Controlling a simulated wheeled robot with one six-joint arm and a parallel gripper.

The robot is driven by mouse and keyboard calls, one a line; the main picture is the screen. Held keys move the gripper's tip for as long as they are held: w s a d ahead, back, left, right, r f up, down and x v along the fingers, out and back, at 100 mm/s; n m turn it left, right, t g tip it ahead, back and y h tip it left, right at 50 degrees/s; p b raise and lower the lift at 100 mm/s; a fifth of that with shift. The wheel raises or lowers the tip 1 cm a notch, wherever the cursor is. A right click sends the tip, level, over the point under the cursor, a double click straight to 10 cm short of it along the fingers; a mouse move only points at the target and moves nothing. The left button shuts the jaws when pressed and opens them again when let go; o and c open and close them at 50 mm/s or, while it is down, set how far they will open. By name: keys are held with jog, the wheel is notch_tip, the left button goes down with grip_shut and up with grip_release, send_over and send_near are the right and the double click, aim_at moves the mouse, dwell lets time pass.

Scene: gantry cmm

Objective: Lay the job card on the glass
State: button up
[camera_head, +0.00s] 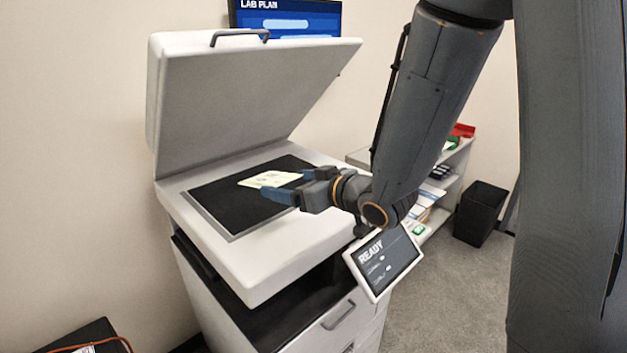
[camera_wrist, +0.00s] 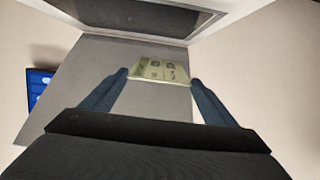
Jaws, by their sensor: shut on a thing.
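The job card (camera_head: 268,179) is a pale yellow-green card with dark printed marks. It also shows between the blue fingertips in the wrist view (camera_wrist: 158,72). My gripper (camera_head: 286,182) is shut on the card by its edges, with the card reaching out past the fingertips. The glass (camera_head: 232,203) is a dark rectangle in the top of a white copier. The card and fingertips are over the glass in the head view. I cannot tell whether the card touches it. Part of the glass's right side is hidden behind my gripper.
The copier's lid (camera_head: 240,100) stands open, tilted up behind the glass. A tilted panel reading READY (camera_head: 380,262) is at the copier's front right. Behind are a wall screen (camera_head: 290,17), a shelf (camera_head: 455,170) with items and a black bin (camera_head: 480,213).

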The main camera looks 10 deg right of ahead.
jog(key=w+a+f+b, duration=0.1)
jog(key=w+f+b, duration=0.1)
jog(key=w+a+f+b, duration=0.1)
jog(key=w+f+b, duration=0.1)
jog(key=w+a+f+b, duration=0.1)
jog(key=f+b, duration=0.1)
jog(key=shift+w+a+f, duration=0.1)
jog(key=shift+w+a, duration=0.2)
jog(key=shift+w, duration=0.1)
jog(key=shift+w+a+f+b, duration=0.3)
jog(key=shift+w+f+b, duration=0.15)
jog(key=shift+f+b, duration=0.35)
jog(key=shift+w+a+f+b, duration=0.3)
jog(key=shift+w+f+b, duration=0.1)
jog(key=shift+f+b, duration=0.3)
jog(key=shift+w+a+f+b, duration=0.3)
jog(key=shift+w+f+b, duration=0.15)
jog(key=shift+f+b, duration=0.35)
jog(key=shift+f, duration=0.1)
jog(key=shift+o, duration=1.3)
jog(key=o, duration=0.8)
jog(key=shift+c, duration=0.2)
